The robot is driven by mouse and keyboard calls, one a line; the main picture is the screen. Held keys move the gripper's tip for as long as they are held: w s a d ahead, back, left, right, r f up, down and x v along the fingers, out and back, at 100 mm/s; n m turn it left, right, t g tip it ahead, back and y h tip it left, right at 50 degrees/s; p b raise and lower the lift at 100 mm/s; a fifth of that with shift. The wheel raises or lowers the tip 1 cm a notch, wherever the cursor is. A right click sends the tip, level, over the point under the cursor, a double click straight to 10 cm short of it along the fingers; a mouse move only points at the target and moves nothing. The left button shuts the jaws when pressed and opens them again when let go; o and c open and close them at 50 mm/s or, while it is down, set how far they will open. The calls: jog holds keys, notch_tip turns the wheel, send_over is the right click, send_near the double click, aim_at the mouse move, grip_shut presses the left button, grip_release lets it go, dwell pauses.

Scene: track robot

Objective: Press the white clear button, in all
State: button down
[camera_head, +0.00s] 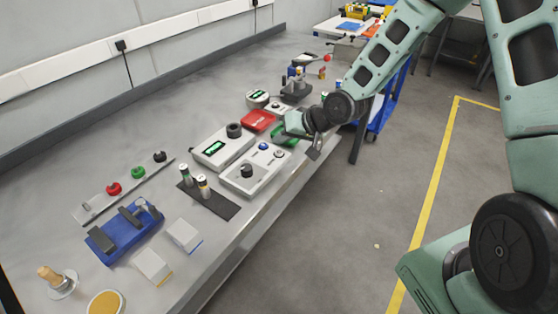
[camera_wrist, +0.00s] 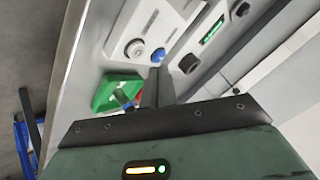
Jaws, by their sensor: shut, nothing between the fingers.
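The control box (camera_head: 237,182) is a pale box with a black knob, a blue button (camera_head: 263,146) and a whitish button (camera_head: 279,153) on its top. In the wrist view the whitish round button (camera_wrist: 135,48) sits to the left of the blue button (camera_wrist: 158,55). My gripper (camera_wrist: 157,74) is shut and empty. Its fingertips appear just below the blue button in the wrist view, right of and below the whitish button. I cannot tell whether they touch anything. In the head view the fingertips are not clear.
A box with a green display (camera_head: 213,147) and a black knob stands behind the control box. A green object (camera_wrist: 112,92) lies close to my fingers. A red object (camera_head: 258,121) is farther back. Batteries stand on a dark mat (camera_head: 217,204). The table's front edge is near.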

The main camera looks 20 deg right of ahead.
jog(key=shift+f, duration=0.8)
jog(key=shift+f+b, duration=0.1)
jog(key=shift+b, duration=0.25)
dwell(1.1)
jog(key=shift+f, duration=0.3)
jog(key=shift+f+b, duration=0.3)
jog(key=shift+f, duration=0.1)
dwell(0.6)
jog(key=shift+r, duration=0.1)
jog(key=shift+r+p, duration=0.75)
jog(key=shift+p, duration=0.05)
notch_tip(320, 180, up, 5)
jog(key=p, duration=0.4)
jog(key=shift+p, duration=0.3)
